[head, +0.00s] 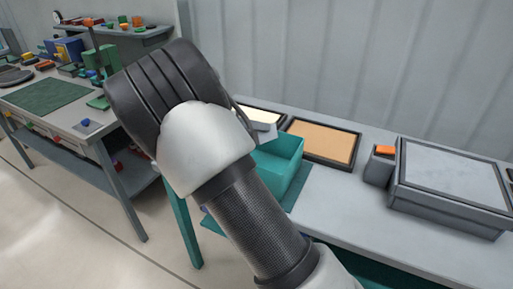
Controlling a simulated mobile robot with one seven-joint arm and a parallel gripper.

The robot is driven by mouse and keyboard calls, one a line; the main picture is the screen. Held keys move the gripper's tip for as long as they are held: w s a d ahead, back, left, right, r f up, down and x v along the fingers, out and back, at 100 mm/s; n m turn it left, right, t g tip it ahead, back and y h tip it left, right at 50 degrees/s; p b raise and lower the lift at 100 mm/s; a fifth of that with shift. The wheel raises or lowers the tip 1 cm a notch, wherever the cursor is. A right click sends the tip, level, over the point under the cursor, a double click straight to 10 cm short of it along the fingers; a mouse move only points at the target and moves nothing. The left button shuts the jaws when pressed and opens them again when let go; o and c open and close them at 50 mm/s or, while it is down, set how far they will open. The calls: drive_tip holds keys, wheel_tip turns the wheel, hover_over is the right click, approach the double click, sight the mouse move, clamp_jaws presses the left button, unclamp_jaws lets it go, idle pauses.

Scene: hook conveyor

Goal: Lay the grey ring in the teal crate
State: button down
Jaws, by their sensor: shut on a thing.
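The teal crate (289,164) stands on the grey bench at the middle of the head view, on a darker teal mat (299,189). Its right part shows; its left part is hidden behind my arm. I see little of its inside and cannot tell what lies in it. My arm crosses the picture from the bottom right to the upper left and blocks the view. The jaws of my gripper do not show clearly; they are hidden behind the arm or out of frame. I do not see the grey ring.
A tray with an orange-tan pad (322,142) lies behind the crate. A grey lidded box (450,184) stands at the right, beside a small grey block with an orange top (384,151). A cluttered workbench (82,122) is at the left. Corrugated wall closes the back.

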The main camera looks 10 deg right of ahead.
wheel_tip(320, 180, down, 7)
drive_tip(key=c, duration=1.6)
unclamp_jaws()
drive_tip(key=shift+f, duration=0.1)
drive_tip(key=shift+o, duration=0.2)
drive_tip(key=shift+a, duration=0.1)
